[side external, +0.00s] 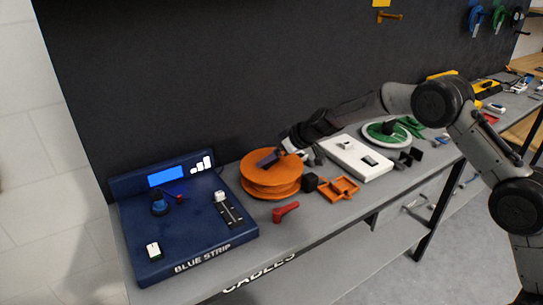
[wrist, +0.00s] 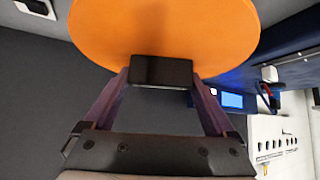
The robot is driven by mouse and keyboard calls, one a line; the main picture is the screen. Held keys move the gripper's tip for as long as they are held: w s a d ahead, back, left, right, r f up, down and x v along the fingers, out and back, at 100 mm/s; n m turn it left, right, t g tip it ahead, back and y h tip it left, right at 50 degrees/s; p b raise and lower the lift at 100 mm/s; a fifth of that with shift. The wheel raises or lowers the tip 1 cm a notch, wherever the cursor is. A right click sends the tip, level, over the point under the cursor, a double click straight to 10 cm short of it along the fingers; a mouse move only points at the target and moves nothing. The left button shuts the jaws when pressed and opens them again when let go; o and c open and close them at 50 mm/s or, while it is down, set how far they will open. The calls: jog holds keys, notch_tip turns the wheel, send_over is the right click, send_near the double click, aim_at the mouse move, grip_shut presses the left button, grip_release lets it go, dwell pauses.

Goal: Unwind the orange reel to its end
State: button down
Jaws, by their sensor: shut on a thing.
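The orange reel (side external: 270,182) lies flat on the bench beside the blue panel. In the wrist view its orange top (wrist: 165,25) fills the upper middle. A dark block-shaped handle (wrist: 160,71) stands at the reel's edge. My gripper (wrist: 162,78) has a purple finger on each side of this handle and is shut on it. In the side view my gripper (side external: 276,157) reaches the reel's top from behind and to the right, and a purple finger shows there. The handle is hard to tell from the fingers in that view.
The blue panel (side external: 215,255) with a screen, knob and slider stands close on the reel's left. A red handle (side external: 285,211), a dark cube (side external: 309,182) and orange trays (side external: 339,189) lie near its right. A white box (side external: 355,164) and a green reel (side external: 386,134) stand farther right.

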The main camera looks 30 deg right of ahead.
jog(key=n+g+y, duration=0.1)
jog(key=n+y, duration=0.1)
jog(key=n, duration=0.1)
jog(key=n+g+y, duration=0.1)
jog(key=n+g, duration=0.1)
jog(key=n, duration=0.1)
jog(key=shift+w+n+y, duration=0.1)
jog(key=shift+n+y, duration=0.2)
jog(key=shift+y, duration=0.1)
jog(key=shift+n+g+y, duration=0.6)
jog(key=shift+n+g, duration=0.6)
jog(key=shift+n, duration=0.4)
jog(key=shift+w+a+r+n+g, duration=0.1)
jog(key=shift+w+n+g, duration=0.1)
jog(key=shift+n, duration=0.15)
jog(key=shift+w+r+n+g, duration=0.1)
jog(key=shift+n+g, duration=0.1)
jog(key=shift+n, duration=0.15)
jog(key=shift+s+n+g, duration=0.3)
jog(key=shift+n+g, duration=0.2)
grip_release()
jog(key=shift+f, duration=0.1)
jog(key=shift+w+m+t, duration=0.1)
jog(key=shift+m+t, duration=0.2)
jog(key=shift+m, duration=0.1)
